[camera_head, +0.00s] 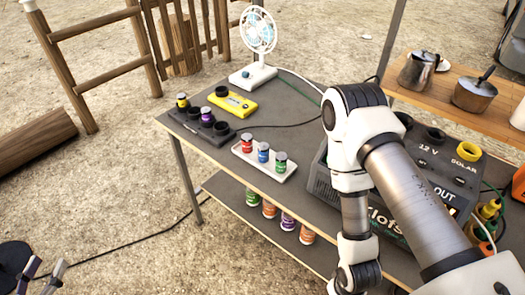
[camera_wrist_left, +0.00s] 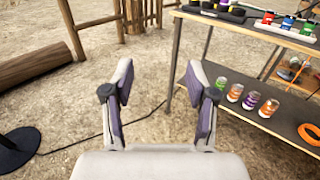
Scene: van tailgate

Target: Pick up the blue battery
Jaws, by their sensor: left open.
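The blue battery (camera_head: 263,153) stands upright in a white tray (camera_head: 248,158), between a red battery (camera_head: 247,143) and a green battery (camera_head: 281,162). It also shows in the left wrist view (camera_wrist_left: 287,22) at the upper right. My left gripper (camera_head: 42,272) is at the lower left corner of the head view, well away from the table. In the left wrist view its two fingers (camera_wrist_left: 160,76) are apart with nothing between them. My right arm crosses the right of the head view over the table, and its gripper is out of the picture.
A black holder (camera_head: 222,138) with yellow and purple batteries, a yellow device (camera_head: 240,104) and a fan (camera_head: 258,32) stand behind the tray. A dark power station (camera_head: 432,150) is at the right. Several cans (camera_head: 288,221) stand on the lower shelf.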

